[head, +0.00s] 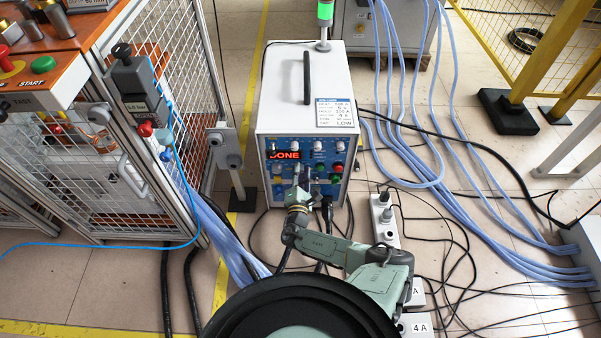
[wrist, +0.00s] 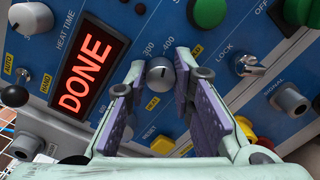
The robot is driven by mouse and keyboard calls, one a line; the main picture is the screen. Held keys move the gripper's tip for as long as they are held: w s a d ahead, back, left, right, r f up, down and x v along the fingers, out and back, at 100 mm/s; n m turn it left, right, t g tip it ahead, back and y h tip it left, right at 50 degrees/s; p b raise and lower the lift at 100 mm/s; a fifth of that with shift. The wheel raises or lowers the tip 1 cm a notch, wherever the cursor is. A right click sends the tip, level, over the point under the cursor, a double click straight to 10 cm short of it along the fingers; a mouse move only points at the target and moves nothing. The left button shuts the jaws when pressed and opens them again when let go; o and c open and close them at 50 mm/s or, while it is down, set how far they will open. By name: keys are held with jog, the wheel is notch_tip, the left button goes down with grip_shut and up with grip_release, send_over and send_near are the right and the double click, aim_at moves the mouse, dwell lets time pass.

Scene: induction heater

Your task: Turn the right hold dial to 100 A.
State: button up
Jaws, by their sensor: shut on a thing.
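A small grey dial (wrist: 160,73) sits on the blue panel in the middle of the wrist view, with scale numbers including 300 and 400 printed beside it. My gripper (wrist: 159,68) is shut on this dial, one fingertip on each side. The dial has a dark pointer mark, but I cannot tell its exact reading. In the head view my gripper (head: 302,176) is at the front panel of the white heater box (head: 301,85), hiding part of the panel. The red display (head: 284,155) reads DONE.
Close to my fingers are a green button (wrist: 208,11), a lock switch (wrist: 246,65), a signal socket (wrist: 290,101) and a heat time knob (wrist: 31,18). A caged station (head: 100,150) stands to the left. Blue hoses (head: 420,170) and black cables cover the floor at right.

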grip_shut()
jog(key=shift+r+n, duration=0.1)
jog(key=shift+n, duration=0.3)
jog(key=n+p, duration=0.4)
jog(key=n, duration=0.8)
jog(key=n+y+p, duration=0.1)
jog(key=n+p, duration=0.4)
jog(key=n, duration=0.7)
jog(key=shift+a+t+y+p, duration=0.1)
jog(key=shift+t+y+p, duration=0.2)
jog(key=shift+n, duration=1.8)
